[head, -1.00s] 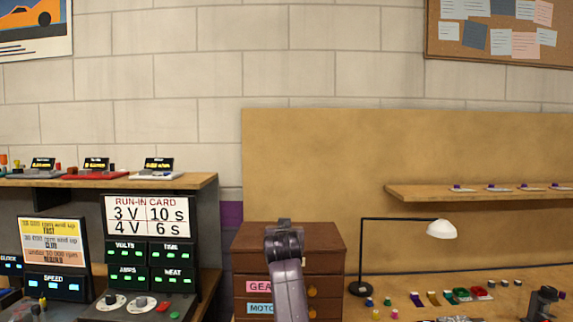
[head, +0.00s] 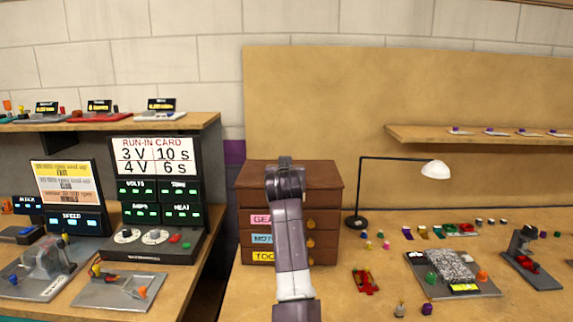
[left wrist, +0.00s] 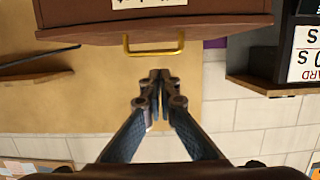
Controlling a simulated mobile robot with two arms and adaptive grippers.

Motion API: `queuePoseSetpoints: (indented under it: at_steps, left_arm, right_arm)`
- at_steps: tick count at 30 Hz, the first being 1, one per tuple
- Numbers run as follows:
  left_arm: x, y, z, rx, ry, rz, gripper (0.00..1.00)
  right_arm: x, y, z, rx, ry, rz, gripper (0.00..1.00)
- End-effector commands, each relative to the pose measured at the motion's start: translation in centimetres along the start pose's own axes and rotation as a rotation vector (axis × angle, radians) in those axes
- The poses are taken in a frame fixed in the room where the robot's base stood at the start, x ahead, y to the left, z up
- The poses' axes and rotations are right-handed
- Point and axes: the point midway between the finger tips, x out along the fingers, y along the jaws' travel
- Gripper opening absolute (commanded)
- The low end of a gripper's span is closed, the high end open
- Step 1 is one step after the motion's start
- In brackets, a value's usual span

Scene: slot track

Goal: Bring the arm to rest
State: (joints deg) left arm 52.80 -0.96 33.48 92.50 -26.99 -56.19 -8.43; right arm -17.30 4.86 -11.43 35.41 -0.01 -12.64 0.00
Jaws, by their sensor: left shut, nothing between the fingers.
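My left arm (head: 288,225) rises from the bottom middle of the head view, in front of the brown drawer cabinet (head: 325,185). Its upper joint overlaps the cabinet's top and upper drawers. I cannot make out its fingers in the head view. In the left wrist view, my left gripper (left wrist: 158,78) has its two fingertips together with nothing between them. The picture there is upside down. A brown wooden body (left wrist: 205,15) with a yellow handle (left wrist: 153,46) shows beyond the fingertips, apart from them. My right gripper is in neither view.
A run-in panel (head: 150,190) and machines stand on the left bench. On the right bench are a lamp (head: 435,170), a red part (head: 365,281), a dark tray (head: 485,287) and several small coloured pieces. A gap separates the benches. A shelf (head: 480,136) hangs at right.

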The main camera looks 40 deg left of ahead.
Motion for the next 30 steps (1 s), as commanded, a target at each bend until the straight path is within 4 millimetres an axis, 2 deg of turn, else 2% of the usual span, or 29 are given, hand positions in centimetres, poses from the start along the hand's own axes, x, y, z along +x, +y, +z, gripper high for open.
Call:
queuePoseSetpoints:
  at_steps: [1,3,9,20,23,26,29,30]
  left_arm:
    - [-0.7,0.0,1.0,0.0,0.002,0.0,0.0]
    - [-1.7,0.0,1.8,0.0,0.002,0.0,0.0]
    - [-3.7,0.0,3.4,0.0,0.004,0.0,0.0]
    - [-4.4,0.0,3.8,0.001,0.004,0.0,0.0]
    - [-4.6,0.1,4.8,0.016,-0.006,0.004,0.0]
    - [-5.2,0.6,7.7,0.058,-0.037,0.021,0.0]
    - [-6.6,1.4,12.4,0.127,-0.092,0.054,0.0]
    - [-7.4,1.9,14.5,0.158,-0.117,0.073,0.0]
  right_arm:
    - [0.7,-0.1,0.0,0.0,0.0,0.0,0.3]
    - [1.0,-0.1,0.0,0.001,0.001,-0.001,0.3]
    - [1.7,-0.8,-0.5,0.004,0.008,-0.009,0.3]
    - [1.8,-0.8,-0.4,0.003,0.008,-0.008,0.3]
    - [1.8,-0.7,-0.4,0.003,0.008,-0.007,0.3]
    - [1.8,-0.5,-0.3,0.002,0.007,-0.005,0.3]
    - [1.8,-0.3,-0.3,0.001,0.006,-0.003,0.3]
    - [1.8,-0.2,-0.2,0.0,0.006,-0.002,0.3]
